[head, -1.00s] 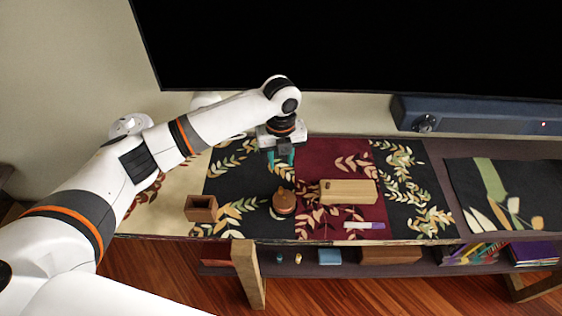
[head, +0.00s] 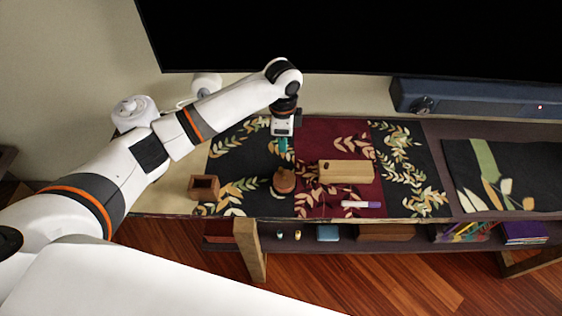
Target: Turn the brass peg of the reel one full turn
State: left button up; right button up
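The reel is most likely the small round brown wooden thing (head: 284,183) on the dark part of the patterned runner in the head view. Its brass peg is too small to make out. My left gripper (head: 284,147) points down with teal fingers, just above or behind the reel in the picture, with a small gap to it. The fingers show edge-on and overlap, so their opening is hidden. Nothing shows held below them. My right gripper is not in view.
A brown open box (head: 204,188) stands left of the reel. A light wooden block (head: 346,171) and a white-purple marker (head: 361,204) lie to its right. A dark soundbar (head: 470,100) and a large black screen (head: 360,35) are behind. The shelf's front edge is close to the reel.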

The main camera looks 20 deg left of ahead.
aim_at(281, 168)
pick_arm(q)
jog(key=f+n+p, duration=0.1)
jog(key=f+n, duration=0.3)
jog(key=n, duration=0.3)
jog(key=f+n+p, duration=0.1)
jog(key=f+n, duration=0.3)
jog(key=n, duration=0.3)
jog(key=f+n+p, duration=0.2)
jog(key=f+n, duration=0.2)
jog(key=n, duration=0.3)
jog(key=shift+s+a+f, duration=0.2)
jog(key=shift+s+f, duration=0.05)
grip_shut()
